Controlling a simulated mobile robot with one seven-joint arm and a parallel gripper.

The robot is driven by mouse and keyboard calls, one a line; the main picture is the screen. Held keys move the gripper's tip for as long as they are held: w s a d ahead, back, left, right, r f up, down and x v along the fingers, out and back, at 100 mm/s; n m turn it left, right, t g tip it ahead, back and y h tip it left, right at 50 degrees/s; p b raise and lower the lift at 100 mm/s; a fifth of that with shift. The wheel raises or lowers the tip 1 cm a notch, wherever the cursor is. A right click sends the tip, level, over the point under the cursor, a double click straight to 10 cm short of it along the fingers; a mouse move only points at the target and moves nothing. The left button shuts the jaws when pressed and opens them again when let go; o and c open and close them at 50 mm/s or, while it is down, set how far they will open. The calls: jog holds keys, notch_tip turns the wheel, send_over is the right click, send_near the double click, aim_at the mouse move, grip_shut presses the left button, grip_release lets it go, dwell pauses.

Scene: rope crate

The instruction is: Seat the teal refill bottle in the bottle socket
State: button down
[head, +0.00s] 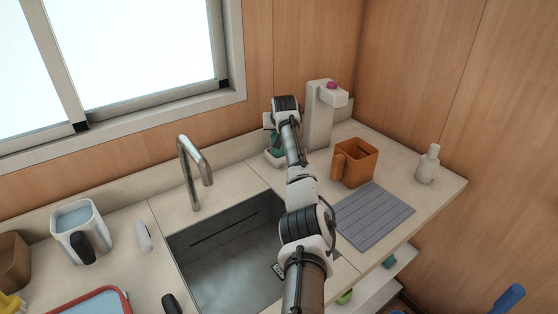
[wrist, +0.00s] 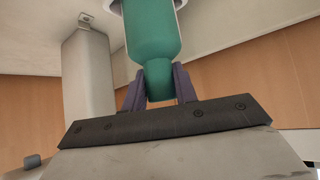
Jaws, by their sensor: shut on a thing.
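The teal refill bottle (wrist: 150,32) is held by its narrow neck between the purple fingers of my gripper (wrist: 158,86) in the wrist view. Its wide end reaches a pale ring, the bottle socket (wrist: 116,8), at the top edge of that view. How deep it sits in the ring is cut off. In the head view a little of the bottle (head: 276,143) shows left of my arm, above the pale socket (head: 272,158) beside the dispenser. My arm hides most of the gripper there.
A pale dispenser (head: 321,118) with a pink top stands right of the bottle; it also shows in the wrist view (wrist: 88,75). An orange container (head: 362,164), a grey ribbed mat (head: 375,217) and a white bottle (head: 428,165) are further right. The sink (head: 215,258) and faucet (head: 193,172) are left.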

jog(key=shift+f, duration=0.9)
dwell(0.8)
jog(key=c, duration=1)
grip_release()
jog(key=shift+b, duration=0.3)
jog(key=shift+f, duration=0.1)
jog(key=shift+s, duration=0.1)
jog(key=b+v, duration=0.4)
jog(key=v, duration=0.9)
jog(key=shift+s+r+b, duration=0.25)
jog(key=shift+r+b, duration=0.1)
